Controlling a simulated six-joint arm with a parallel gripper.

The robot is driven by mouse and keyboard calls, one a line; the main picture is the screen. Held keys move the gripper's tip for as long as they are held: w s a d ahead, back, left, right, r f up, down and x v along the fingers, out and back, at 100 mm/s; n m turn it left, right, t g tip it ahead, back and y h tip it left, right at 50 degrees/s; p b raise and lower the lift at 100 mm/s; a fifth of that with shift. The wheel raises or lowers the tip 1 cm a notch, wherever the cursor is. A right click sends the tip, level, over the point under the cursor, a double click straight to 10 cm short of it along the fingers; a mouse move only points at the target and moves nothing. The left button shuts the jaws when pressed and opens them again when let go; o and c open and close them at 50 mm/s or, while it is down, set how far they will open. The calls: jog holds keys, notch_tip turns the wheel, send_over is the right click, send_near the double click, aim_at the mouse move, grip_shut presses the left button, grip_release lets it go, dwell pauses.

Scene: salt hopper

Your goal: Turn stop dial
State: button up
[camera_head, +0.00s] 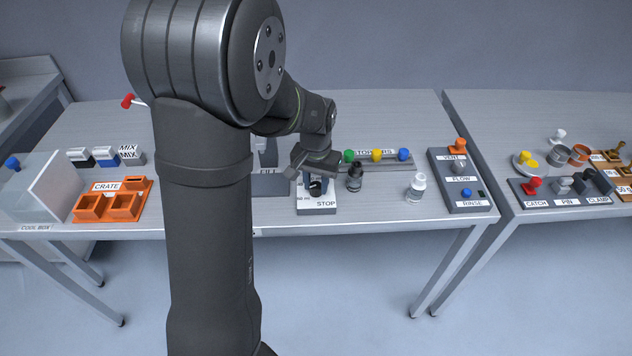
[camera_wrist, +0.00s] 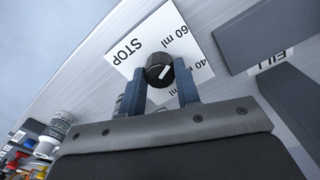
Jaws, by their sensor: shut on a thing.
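The stop dial (camera_wrist: 159,70) is a round black knob with a white pointer line, on a white plate (camera_wrist: 137,41) marked STOP, 60 ml and 40 ml. In the wrist view the two blue-grey fingers of my gripper (camera_wrist: 162,86) are shut on the dial, one on each side. In the head view the dial (camera_head: 316,188) is partly hidden beneath my gripper (camera_head: 315,184), which comes down on it from above. The STOP label (camera_head: 326,204) shows at the front of the plate.
Behind is a rail with green, yellow and blue stoppers (camera_head: 376,156). The FILL unit (camera_head: 270,184) is close on the left. The table front between the bottles and the rinse panel (camera_head: 470,204) is clear.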

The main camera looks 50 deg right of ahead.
aim_at(316, 185)
jog(key=shift+n, duration=0.6)
jog(key=shift+r, duration=0.1)
jog(key=o, duration=1)
notch_tip(316, 185, up, 17)
jog(key=shift+r, duration=0.2)
notch_tip(316, 185, down, 18)
jog(key=shift+r, duration=0.2)
dwell(0.6)
jog(key=shift+r, duration=0.1)
